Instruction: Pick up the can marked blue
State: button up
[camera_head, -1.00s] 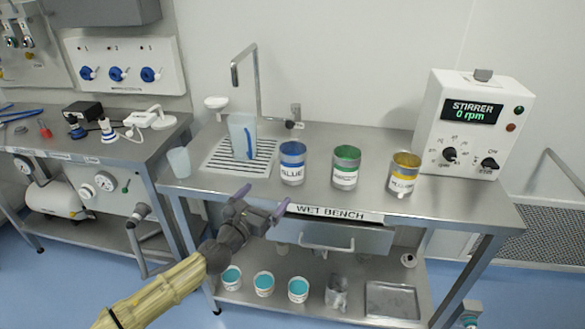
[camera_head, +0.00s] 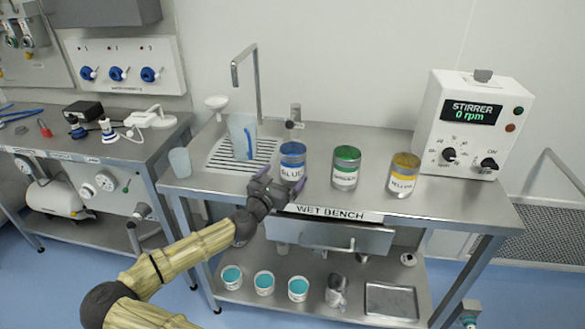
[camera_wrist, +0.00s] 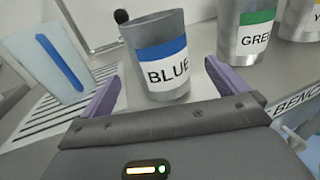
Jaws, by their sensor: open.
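The can marked blue (camera_head: 292,163) is a grey metal can with a blue band and a white label, upright on the wet bench near its front edge. My gripper (camera_head: 279,181) is open right in front of it. In the wrist view the blue can (camera_wrist: 160,58) stands ahead of my gripper (camera_wrist: 165,85), with a purple finger on either side of its lower part. The fingers are not closed on it. The can's far side is hidden.
The green can (camera_head: 346,168) and yellow can (camera_head: 403,175) stand to the right. A translucent beaker with a blue stripe (camera_head: 242,135) is to the left on the drain grate. The tap (camera_head: 256,90) rises behind. The stirrer box (camera_head: 470,125) is at the right.

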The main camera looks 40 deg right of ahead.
jog(key=shift+d, duration=0.1)
jog(key=x, duration=0.5)
jog(key=shift+w+d, duration=0.1)
jog(key=shift+d, duration=0.2)
jog(key=c, duration=1.4)
